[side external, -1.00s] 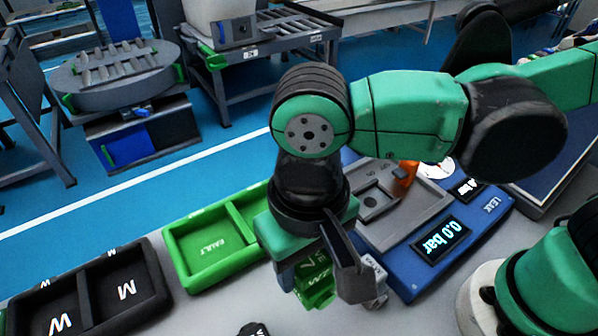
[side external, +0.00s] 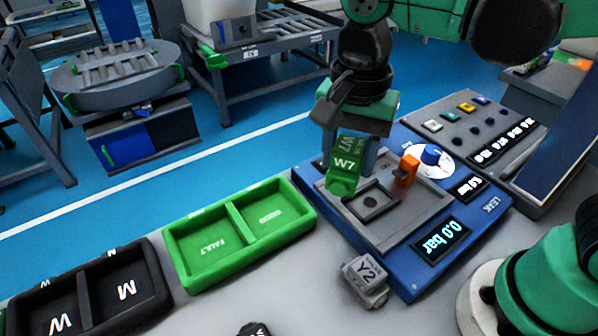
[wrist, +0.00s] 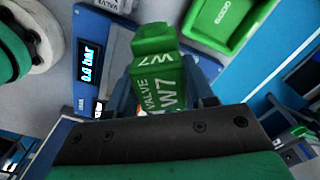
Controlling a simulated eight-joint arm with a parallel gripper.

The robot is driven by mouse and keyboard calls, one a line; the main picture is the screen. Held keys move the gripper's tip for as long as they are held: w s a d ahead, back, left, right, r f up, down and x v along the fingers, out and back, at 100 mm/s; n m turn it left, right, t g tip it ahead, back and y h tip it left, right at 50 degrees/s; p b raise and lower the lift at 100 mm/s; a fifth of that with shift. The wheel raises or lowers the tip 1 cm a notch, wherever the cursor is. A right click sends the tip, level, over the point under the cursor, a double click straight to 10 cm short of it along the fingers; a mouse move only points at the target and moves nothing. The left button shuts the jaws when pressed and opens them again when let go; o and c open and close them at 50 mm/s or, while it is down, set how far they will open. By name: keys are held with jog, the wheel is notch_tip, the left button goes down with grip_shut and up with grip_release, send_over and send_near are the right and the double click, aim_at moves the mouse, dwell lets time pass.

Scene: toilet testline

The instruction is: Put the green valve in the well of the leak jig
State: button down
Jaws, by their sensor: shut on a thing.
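The green valve marked W7 (side external: 344,172) is held in my gripper (side external: 350,157), which is shut on it. It hangs above the far left part of the leak jig (side external: 408,268), and it also shows in the wrist view (wrist: 158,75) between the fingers (wrist: 163,100). The jig is a blue box with a grey plate, an orange clamp (side external: 405,171) and a display reading 0.0 bar. The square well (side external: 371,202) in the grey plate shows empty, just right of and nearer than the valve. The gap between valve and plate is hard to judge.
A grey block marked Y2 (side external: 365,282) stands at the jig's near left edge. A green two-part tray (side external: 203,281) marked FAULT and GOOD lies to the left, with a black tray (side external: 92,262) beyond it. A button panel (side external: 474,140) stands behind the jig.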

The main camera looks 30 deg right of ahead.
aim_at(370, 203)
jog(key=shift+w+d+f+m, duration=0.1)
jog(key=shift+d+f+m, duration=1.1)
jog(key=shift+f, duration=0.45)
jog(key=shift+w+d+f+m, duration=0.1)
jog(key=shift+d+f+m, duration=1.05)
jog(key=shift+f, duration=0.5)
jog(key=shift+w+d+f+m, duration=0.1)
jog(key=shift+d+f+m, duration=1.05)
jog(key=shift+f, duration=0.5)
jog(key=shift+d+f, duration=0.1)
jog(key=shift+f, duration=0.15)
jog(key=shift+c, duration=1.2)
grip_release()
jog(key=shift+r, duration=0.1)
